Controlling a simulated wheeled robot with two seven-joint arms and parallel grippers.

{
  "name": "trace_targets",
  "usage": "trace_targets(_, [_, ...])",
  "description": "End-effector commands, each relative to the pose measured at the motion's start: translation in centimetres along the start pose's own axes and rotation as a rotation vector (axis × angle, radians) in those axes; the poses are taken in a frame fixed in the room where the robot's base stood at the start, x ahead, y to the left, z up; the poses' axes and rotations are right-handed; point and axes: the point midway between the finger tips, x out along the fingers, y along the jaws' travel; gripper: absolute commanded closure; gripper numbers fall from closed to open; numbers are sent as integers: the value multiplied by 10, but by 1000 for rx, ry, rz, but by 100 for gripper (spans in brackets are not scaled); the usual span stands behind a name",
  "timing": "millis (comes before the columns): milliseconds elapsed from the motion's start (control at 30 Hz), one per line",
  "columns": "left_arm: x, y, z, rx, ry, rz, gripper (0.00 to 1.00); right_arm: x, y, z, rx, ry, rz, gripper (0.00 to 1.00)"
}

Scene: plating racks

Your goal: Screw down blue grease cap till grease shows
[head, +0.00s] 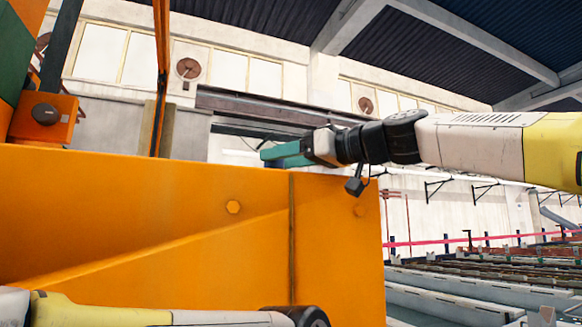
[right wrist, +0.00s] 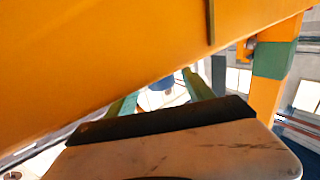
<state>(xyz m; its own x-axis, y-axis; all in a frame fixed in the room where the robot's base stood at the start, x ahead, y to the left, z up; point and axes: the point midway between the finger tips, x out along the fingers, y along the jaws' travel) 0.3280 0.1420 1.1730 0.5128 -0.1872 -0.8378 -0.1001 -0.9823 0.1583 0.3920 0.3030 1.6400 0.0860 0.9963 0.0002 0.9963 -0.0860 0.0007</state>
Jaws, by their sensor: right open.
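A small blue shape (right wrist: 162,84), which looks like the blue grease cap, shows in the right wrist view beyond the orange panel's lower edge. It lies between the two green fingers of my right gripper (right wrist: 160,92), with a gap on each side. It is partly hidden, and I cannot tell how deep the fingers reach around it. No grease can be made out. In the head view the right gripper (head: 284,153) is at the top edge of the orange panel, and the cap does not show. My left arm crosses the bottom left; its gripper is out of frame.
An orange bracket with a dark knob (head: 45,113) stands at the left. Long grey tanks (head: 480,285) lie at the lower right.

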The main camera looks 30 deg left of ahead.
Motion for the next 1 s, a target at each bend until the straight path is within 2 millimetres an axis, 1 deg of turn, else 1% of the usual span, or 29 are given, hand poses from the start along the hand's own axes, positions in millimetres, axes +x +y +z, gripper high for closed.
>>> trace_targets(33, [0,0,0,0,0,0,39,8,-2,0,2,1,-7,39])
trace_targets(200, [0,0,0,0,0,0,39,31,-2,0,1,1,-6,39])
trace_targets(400, [0,0,0,0,0,0,39,48,-1,0,1,1,-4,39])
trace_targets(600, [0,0,0,0,0,0,39,54,0,0,1,0,-1,39])
trace_targets(833, [0,0,0,0,0,0,39,54,0,0,1,0,0,39])
trace_targets(967, [0,0,0,0,0,0,39,54,0,0,1,0,0,64])
trace_targets(1000, [0,0,0,0,0,0,39,54,0,0,1,0,0,72])
